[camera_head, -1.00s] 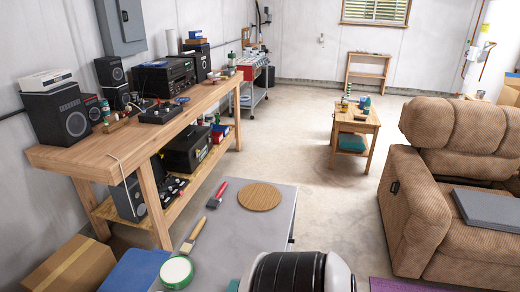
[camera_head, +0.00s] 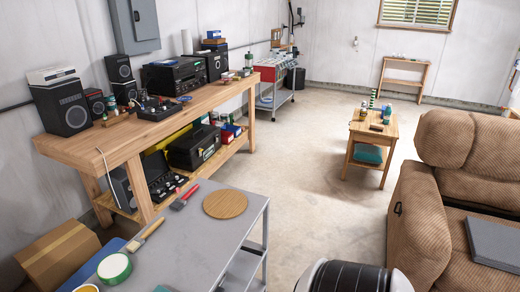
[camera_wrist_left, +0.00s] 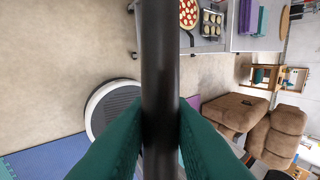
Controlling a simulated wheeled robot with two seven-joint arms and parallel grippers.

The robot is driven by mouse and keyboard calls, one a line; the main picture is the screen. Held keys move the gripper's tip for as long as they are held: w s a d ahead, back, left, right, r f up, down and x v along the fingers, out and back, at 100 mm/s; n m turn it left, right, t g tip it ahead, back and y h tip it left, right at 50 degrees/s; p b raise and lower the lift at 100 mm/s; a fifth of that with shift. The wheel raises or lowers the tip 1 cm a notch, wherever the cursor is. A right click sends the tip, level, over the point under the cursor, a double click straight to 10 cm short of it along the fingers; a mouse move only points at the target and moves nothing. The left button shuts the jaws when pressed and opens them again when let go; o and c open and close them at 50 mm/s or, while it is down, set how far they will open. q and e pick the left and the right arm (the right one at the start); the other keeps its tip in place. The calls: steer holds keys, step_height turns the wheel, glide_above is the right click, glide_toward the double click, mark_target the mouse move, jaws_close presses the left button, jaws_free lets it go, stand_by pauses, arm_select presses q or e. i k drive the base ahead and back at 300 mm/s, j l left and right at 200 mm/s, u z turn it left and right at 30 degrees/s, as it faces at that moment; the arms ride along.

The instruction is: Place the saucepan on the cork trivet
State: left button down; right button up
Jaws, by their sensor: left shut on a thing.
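The cork trivet (camera_head: 225,204) is a round tan disc. It lies flat and bare on the grey top of a metal cart (camera_head: 190,239) in the head view. In the left wrist view my left gripper (camera_wrist_left: 160,118), with teal fingers, is shut on a long black bar (camera_wrist_left: 160,55), which looks like the saucepan's handle. The saucepan's body is not visible in either view. Neither gripper shows in the head view, and my right gripper is out of sight.
On the cart, a red-handled brush (camera_head: 185,197), a paintbrush (camera_head: 147,235) and a green tape roll (camera_head: 114,268) lie left of the trivet. A wooden workbench (camera_head: 110,147) stands behind left, a brown recliner (camera_head: 425,215) at right. Bare floor (camera_head: 310,195) lies between.

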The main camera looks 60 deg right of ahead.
mark_target(242, 207)
steer(key=k+l+z, duration=0.1)
steer(key=l, duration=0.85)
steer(key=l+z, duration=0.15)
steer(key=l, duration=0.85)
steer(key=l+z, duration=0.1)
steer(key=l, duration=0.9)
steer(key=i+l, duration=0.15)
steer(key=l, duration=0.85)
steer(key=k+l+z, duration=0.05)
